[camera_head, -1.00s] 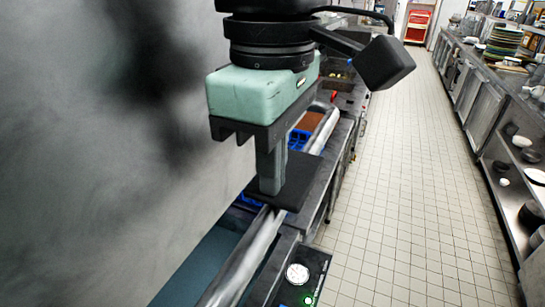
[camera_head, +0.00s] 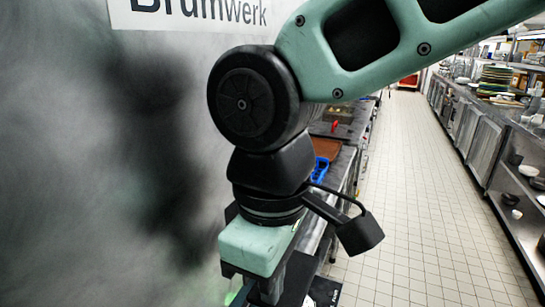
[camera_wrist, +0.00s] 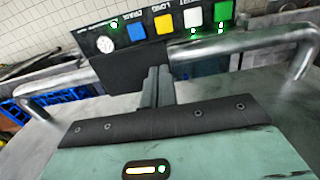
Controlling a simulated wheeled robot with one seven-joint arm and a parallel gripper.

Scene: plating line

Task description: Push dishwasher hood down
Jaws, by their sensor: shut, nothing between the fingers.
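The dishwasher hood (camera_head: 60,150) is the large grey metal face filling the left of the head view, with a "Brumwerk" label (camera_head: 200,12) at its top. In the wrist view its metal bar handle (camera_wrist: 75,90) runs across from left to right. My gripper (camera_wrist: 155,75) is shut and empty, its fingers together at the middle of the bar and hiding part of it; I cannot tell whether they touch it. In the head view my gripper (camera_head: 268,292) is low at the bottom edge, beside the hood, its tips cut off or hidden. The handle does not show there.
A control panel (camera_wrist: 125,32) with a dial and coloured buttons lies beyond the handle. Blue racks (camera_wrist: 60,113) show at the wrist view's left. A counter (camera_head: 345,150) runs back beside the hood. The tiled aisle (camera_head: 410,210) is clear; shelves with dishes (camera_head: 500,150) line its right.

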